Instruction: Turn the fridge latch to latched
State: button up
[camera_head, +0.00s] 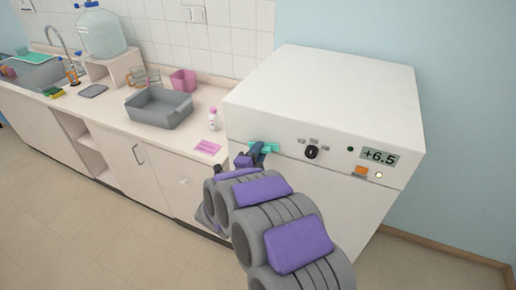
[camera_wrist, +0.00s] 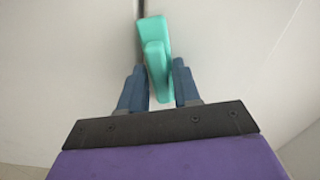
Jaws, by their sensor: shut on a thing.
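The white fridge (camera_head: 320,95) stands at the right in the head view, with its front panel facing me. The fridge latch (camera_head: 268,147) is a teal handle at the left of that panel. In the wrist view the latch (camera_wrist: 157,65) runs nearly upright, close to a dark seam. My gripper (camera_head: 254,154) is at the latch, and in the wrist view its two blue fingers (camera_wrist: 161,85) lie on either side of the teal handle, shut on it. My arm hides part of the fridge front below the latch.
The fridge panel has a black knob (camera_head: 311,152), an orange switch (camera_head: 361,171) and a display (camera_head: 379,157) reading +6.5. The counter at the left holds a grey tub (camera_head: 160,121), a small bottle (camera_head: 213,119) and a pink card (camera_head: 207,147). The floor in front is clear.

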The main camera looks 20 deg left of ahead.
jog(key=shift+f+n+p, duration=0.15)
jog(key=shift+n+p, duration=6.45)
jog(key=shift+n, duration=0.8)
jog(key=o, duration=0.8)
jog(key=shift+a, duration=0.1)
jog(key=s, duration=0.5)
jog(key=s+a, duration=0.1)
jog(key=s, duration=1.1)
jog(key=shift+s+a+f+b, duration=0.15)
jog(key=shift+a+b, duration=0.1)
jog(key=shift+b, duration=0.15)
